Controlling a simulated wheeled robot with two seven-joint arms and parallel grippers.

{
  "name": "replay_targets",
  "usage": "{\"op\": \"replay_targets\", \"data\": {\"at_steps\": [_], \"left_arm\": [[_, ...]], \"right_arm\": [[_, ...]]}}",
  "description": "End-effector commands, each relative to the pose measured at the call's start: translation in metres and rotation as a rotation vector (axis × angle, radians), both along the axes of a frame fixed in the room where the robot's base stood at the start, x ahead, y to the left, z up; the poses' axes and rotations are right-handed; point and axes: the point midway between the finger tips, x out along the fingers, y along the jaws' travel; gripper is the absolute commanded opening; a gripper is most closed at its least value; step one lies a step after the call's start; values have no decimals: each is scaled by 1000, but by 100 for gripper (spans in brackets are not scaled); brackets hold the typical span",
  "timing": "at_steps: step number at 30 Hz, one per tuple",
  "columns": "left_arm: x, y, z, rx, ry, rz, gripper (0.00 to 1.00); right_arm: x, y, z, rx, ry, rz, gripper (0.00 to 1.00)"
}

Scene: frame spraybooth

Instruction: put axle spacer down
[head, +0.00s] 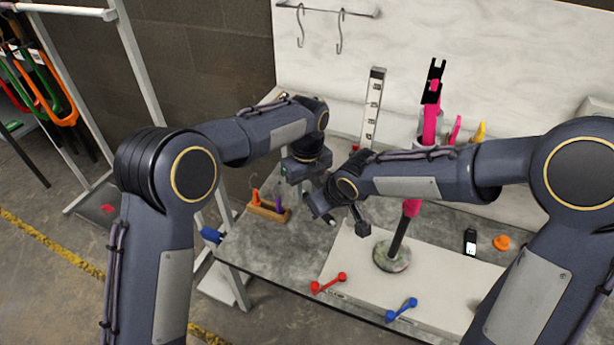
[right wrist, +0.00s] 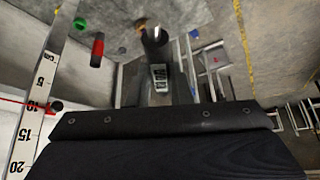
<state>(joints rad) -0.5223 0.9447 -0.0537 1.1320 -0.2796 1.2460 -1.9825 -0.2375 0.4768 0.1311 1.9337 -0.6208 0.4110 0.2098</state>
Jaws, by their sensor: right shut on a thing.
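My right arm comes in from the right, and its gripper (head: 361,227) shows small and dark over the middle of the workbench (head: 250,258). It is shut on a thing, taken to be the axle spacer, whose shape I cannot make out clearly. The right wrist view is mostly filled by dark hardware at the bottom, and the held thing is not clear there. My left gripper (head: 325,212) is close beside the right one, pointing down over the bench. Its jaw opening is too small to judge.
A stand with a round base (head: 392,257) carries a pink frame. A wooden rack (head: 268,211) is at left, and a ruler (head: 372,108) stands behind. A red tool (head: 328,284) and blue tool (head: 401,310) lie in front. A black device (head: 470,242) and orange knob (head: 500,242) are at right.

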Motion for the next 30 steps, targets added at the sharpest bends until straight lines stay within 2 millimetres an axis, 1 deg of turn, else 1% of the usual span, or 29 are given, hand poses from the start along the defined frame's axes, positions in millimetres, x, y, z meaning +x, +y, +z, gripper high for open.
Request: {"op": "replay_targets", "data": {"at_steps": [3, 9, 10, 17, 18, 19, 20, 24, 25, 30], "left_arm": [[0, 0, -3, 0, 0, 0, 34], [0, 0, -3, -1, -1, 0, 34], [0, 0, -3, -1, -1, 0, 33], [0, -1, -3, -3, -2, 0, 3], [0, -1, -3, -3, -3, 0, 0], [0, -1, -3, -4, -3, 0, 0], [1, -1, -2, -5, -4, 0, 0], [0, -1, -2, -5, -3, 0, 0], [0, -1, -2, -4, -3, 0, 0], [0, -1, -3, -3, -2, 0, 0]], "right_arm": [[0, 0, 0, 0, 0, 0, 0], [0, 0, 0, 0, 0, 0, 0], [0, 0, 0, 0, 0, 0, 0], [-1, 1, 0, 1, -1, 4, 0], [-1, 2, 0, 1, 0, 4, 0], [-1, 2, 0, 1, 0, 5, 0], [-1, 2, 0, 2, 0, 5, 21], [-1, 2, 0, 2, 0, 5, 40], [-1, 2, 0, 1, 0, 4, 44], [0, 1, 0, 1, 0, 3, 44]]}}
